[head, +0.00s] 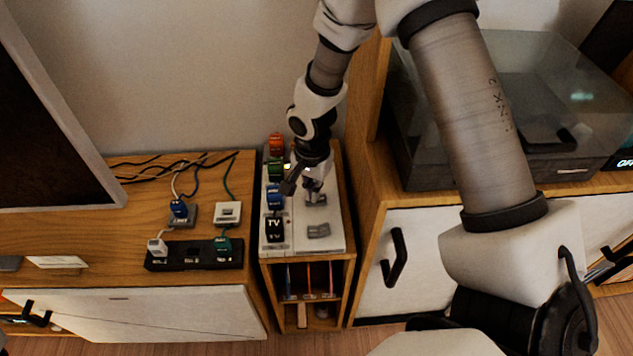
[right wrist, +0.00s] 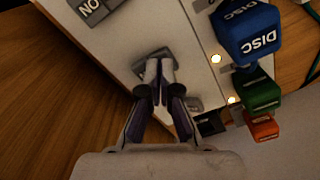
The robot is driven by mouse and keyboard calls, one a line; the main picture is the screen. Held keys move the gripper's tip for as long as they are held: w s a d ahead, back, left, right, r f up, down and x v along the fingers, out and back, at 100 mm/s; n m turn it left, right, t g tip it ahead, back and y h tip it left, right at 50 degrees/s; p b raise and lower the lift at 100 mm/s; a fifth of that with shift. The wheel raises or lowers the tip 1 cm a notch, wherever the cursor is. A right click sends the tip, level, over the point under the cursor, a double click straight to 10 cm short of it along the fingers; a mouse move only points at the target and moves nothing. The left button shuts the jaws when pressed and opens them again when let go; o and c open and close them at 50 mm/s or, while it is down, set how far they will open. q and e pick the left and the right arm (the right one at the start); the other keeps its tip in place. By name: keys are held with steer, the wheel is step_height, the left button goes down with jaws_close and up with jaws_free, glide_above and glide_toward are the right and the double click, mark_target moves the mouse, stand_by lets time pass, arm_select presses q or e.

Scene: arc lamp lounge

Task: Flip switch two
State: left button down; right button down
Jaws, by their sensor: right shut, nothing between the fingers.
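The white switch panel (head: 330,242) lies on top of a narrow wooden cabinet. Four coloured plugs stand along its left side: orange (head: 276,144), green (head: 275,168), blue (head: 275,195) and black marked TV (head: 274,229). A grey rocker switch (head: 318,231) is nearest the front; it also shows in the right wrist view (right wrist: 92,8) with "ON" lettering. My right gripper (head: 314,192) is shut and empty over the panel. In the wrist view its fingertips (right wrist: 159,66) are over another grey switch (right wrist: 191,103), mostly hidden. My left gripper is not in view.
Two small lights glow (right wrist: 216,58) beside the blue DISC plug (right wrist: 247,32) and green plug (right wrist: 262,92). A black power strip (head: 196,256) with plugs lies on the left cabinet. A clear-lidded record player (head: 505,110) stands to the right. A wall is behind the panel.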

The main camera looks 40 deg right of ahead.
steer(key=shift+f, duration=0.25)
step_height(320, 180, up, 7)
steer(key=p, duration=0.6)
steer(key=shift+r, duration=0.1)
stand_by(0.5)
